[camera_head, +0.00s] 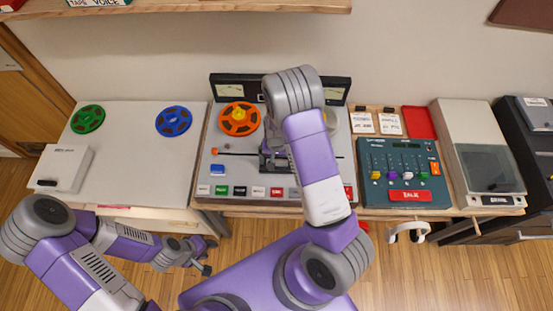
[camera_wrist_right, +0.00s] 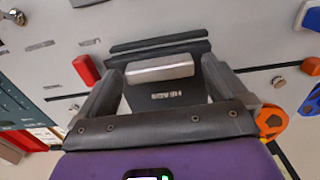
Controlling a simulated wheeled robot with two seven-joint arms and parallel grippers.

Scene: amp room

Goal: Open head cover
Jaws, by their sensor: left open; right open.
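The head cover (camera_wrist_right: 168,100) is a dark plate with a silver bar (camera_wrist_right: 160,67) and a small upside-down label, in the middle of the right wrist view. It sits on the grey tape deck (camera_head: 230,168). My right gripper (camera_wrist_right: 160,78) is open, with one finger on each side of the cover; I cannot tell whether the fingers touch it. In the head view the right gripper (camera_head: 276,160) is over the deck's middle, and its arm hides much of the cover. My left gripper (camera_head: 205,257) is open and empty, low in front of the left table.
An orange reel (camera_head: 239,118) sits on the deck, left of my right arm. A mixer (camera_head: 400,170) with coloured faders stands to the right. Green (camera_head: 87,119) and blue (camera_head: 173,121) reels and a white box (camera_head: 64,167) lie on the left table. A shelf (camera_head: 200,7) overhangs behind.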

